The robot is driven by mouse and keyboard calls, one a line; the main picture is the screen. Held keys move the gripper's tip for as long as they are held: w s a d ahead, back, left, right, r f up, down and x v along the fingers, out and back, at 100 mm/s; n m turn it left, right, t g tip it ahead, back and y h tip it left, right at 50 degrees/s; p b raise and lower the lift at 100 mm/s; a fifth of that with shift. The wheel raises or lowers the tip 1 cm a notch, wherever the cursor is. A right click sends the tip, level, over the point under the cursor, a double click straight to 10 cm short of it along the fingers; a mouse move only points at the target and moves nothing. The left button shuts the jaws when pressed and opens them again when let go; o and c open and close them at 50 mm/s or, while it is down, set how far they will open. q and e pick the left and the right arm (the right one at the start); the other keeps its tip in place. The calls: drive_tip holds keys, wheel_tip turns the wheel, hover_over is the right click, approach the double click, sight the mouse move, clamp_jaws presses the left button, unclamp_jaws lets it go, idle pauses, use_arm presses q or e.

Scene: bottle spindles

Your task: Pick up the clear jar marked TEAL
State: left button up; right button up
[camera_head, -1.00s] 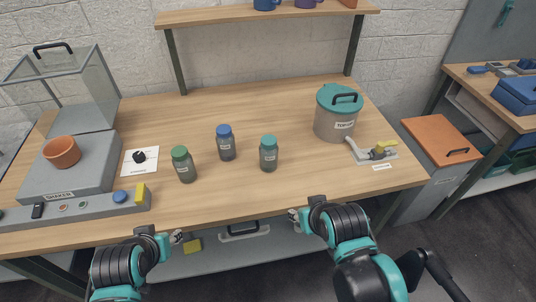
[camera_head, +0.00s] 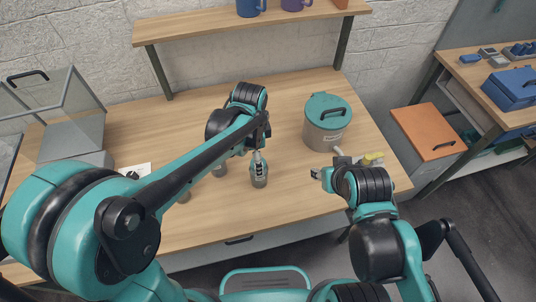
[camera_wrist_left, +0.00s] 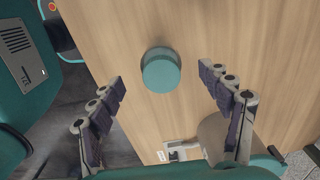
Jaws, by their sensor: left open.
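A clear grey-looking jar (camera_head: 259,180) stands upright on the workbench in the head view, its top hidden by my left gripper (camera_head: 258,158). Its label is too small to read. In the left wrist view its round teal lid (camera_wrist_left: 160,72) shows from above. My left gripper (camera_wrist_left: 162,78) is open there, with one finger on each side of the lid and a gap to both. My right gripper (camera_head: 318,174) hangs over the bench's front right part, apart from the jar; its fingers are too small to judge.
Two other jars stand left of it, mostly behind my left arm: one (camera_head: 219,171), and one (camera_head: 184,197) nearer the front. A large teal-lidded canister (camera_head: 326,124) stands to the right. A shelf (camera_head: 200,26) runs along the back.

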use_arm(q)
drive_tip(key=shift+w+d+f+m, duration=0.1)
drive_tip(key=shift+w+d+m, duration=0.1)
drive_tip(key=shift+d+m, duration=0.15)
wheel_tip(320, 180, down, 3)
drive_tip(key=shift+s+r+b, duration=0.15)
drive_tip(key=shift+b, duration=0.35)
wheel_tip(320, 180, down, 5)
drive_tip(key=shift+d+f+b, duration=0.1)
drive_tip(key=shift+b, duration=0.8)
drive_tip(key=c, duration=1.5)
drive_tip(key=shift+r, duration=0.2)
drive_tip(key=shift+c, duration=0.2)
